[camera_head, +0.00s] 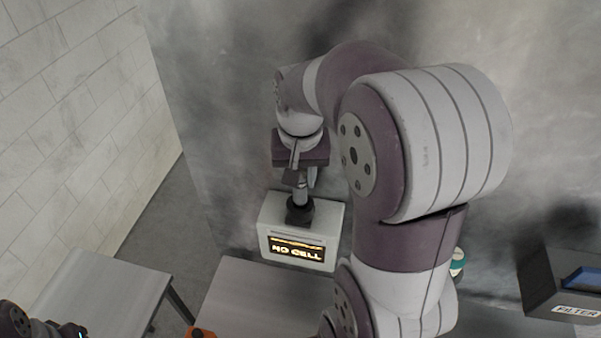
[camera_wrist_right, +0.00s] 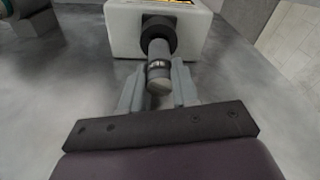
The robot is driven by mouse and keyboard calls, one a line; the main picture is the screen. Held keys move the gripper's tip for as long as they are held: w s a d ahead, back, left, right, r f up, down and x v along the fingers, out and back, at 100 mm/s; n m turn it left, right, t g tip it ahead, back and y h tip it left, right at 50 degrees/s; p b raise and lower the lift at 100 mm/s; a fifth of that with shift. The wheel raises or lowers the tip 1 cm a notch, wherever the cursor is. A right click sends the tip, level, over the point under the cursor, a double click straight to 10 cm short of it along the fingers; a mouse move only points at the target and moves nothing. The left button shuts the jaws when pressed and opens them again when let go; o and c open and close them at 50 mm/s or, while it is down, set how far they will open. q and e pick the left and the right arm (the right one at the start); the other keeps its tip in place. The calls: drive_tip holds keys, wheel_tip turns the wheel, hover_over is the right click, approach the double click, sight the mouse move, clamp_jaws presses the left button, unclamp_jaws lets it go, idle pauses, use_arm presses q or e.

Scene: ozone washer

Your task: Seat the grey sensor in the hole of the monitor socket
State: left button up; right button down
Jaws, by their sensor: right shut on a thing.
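The monitor (camera_head: 330,222) is a white box with a lit panel reading "NO CELL". Its dark round socket (camera_head: 299,212) is on top. In the right wrist view the socket (camera_wrist_right: 158,33) shows as a black ring on the white monitor (camera_wrist_right: 118,30). My right gripper (camera_head: 300,182) is above the socket. It is shut on the grey sensor (camera_wrist_right: 159,68), a cylinder with a dark band, which also shows in the head view (camera_head: 301,193). The sensor's far end meets the ring's opening; how deep it sits is hidden. My left gripper (camera_head: 75,330) is only partly visible at the bottom left.
A grey table (camera_head: 245,300) lies in front of the monitor, and another (camera_head: 100,290) stands to the left with a gap between. A dark box labelled FILTER (camera_head: 560,290) with a blue part is at right. An orange thing (camera_head: 200,333) shows at the bottom edge.

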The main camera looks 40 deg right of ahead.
sight(300, 189)
drive_tip(key=shift+f+b, duration=1.8)
drive_tip(key=shift+f, duration=0.5)
drive_tip(key=c, duration=0.8)
unclamp_jaws()
drive_tip(key=shift+o, duration=0.2)
drive_tip(key=shift+r, duration=0.1)
drive_tip(key=shift+r, duration=0.3)
drive_tip(key=r+p, duration=0.1)
drive_tip(key=r, duration=0.1)
drive_tip(key=r+p, duration=0.2)
drive_tip(key=s+r+p, duration=0.1)
drive_tip(key=r+p, duration=0.1)
drive_tip(key=r, duration=0.1)
drive_tip(key=shift+a+r, duration=0.1)
drive_tip(key=shift+a, duration=0.15)
drive_tip(key=shift+f, duration=0.2)
drive_tip(key=shift+w, duration=0.1)
